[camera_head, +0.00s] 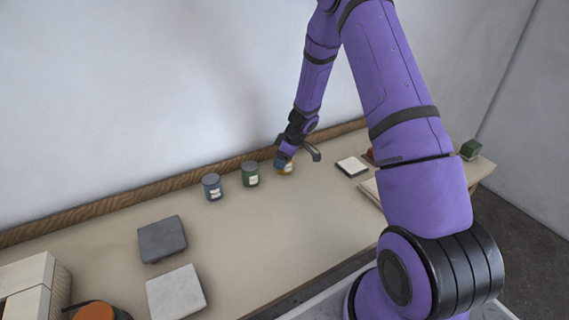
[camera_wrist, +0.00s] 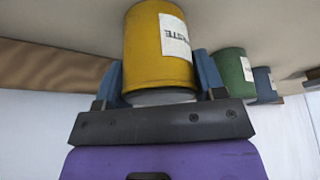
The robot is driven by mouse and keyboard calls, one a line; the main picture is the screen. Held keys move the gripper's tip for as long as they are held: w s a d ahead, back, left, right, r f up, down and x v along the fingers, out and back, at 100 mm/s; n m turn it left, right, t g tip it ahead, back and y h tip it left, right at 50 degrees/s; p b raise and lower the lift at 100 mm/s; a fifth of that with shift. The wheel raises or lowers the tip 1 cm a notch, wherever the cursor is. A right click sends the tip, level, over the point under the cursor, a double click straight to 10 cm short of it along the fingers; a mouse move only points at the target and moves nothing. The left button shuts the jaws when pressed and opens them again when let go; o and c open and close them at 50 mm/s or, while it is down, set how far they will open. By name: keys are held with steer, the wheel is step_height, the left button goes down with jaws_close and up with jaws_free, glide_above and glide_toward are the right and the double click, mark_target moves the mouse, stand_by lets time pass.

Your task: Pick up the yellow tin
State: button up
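The yellow tin (camera_wrist: 158,50) has a white label and a grey lid, and fills the space between my fingers in the wrist view. My gripper (camera_wrist: 160,80) has a blue finger against each side of the tin, with no clear gap, so it looks shut on it. In the head view, the yellow tin (camera_head: 286,170) is at the right end of a row of tins, close to the table top. My gripper (camera_head: 284,160) comes down over it from above and hides its upper part.
A green tin (camera_head: 250,174) and a blue tin (camera_head: 212,187) stand left of it on the table (camera_head: 260,228), near a wooden rail (camera_head: 130,199) along the wall. A dark grey block (camera_head: 162,240) and a light square (camera_head: 176,292) lie at front left. A white-topped square (camera_head: 352,166) lies to the right.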

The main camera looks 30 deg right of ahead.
steer(key=c, duration=0.4)
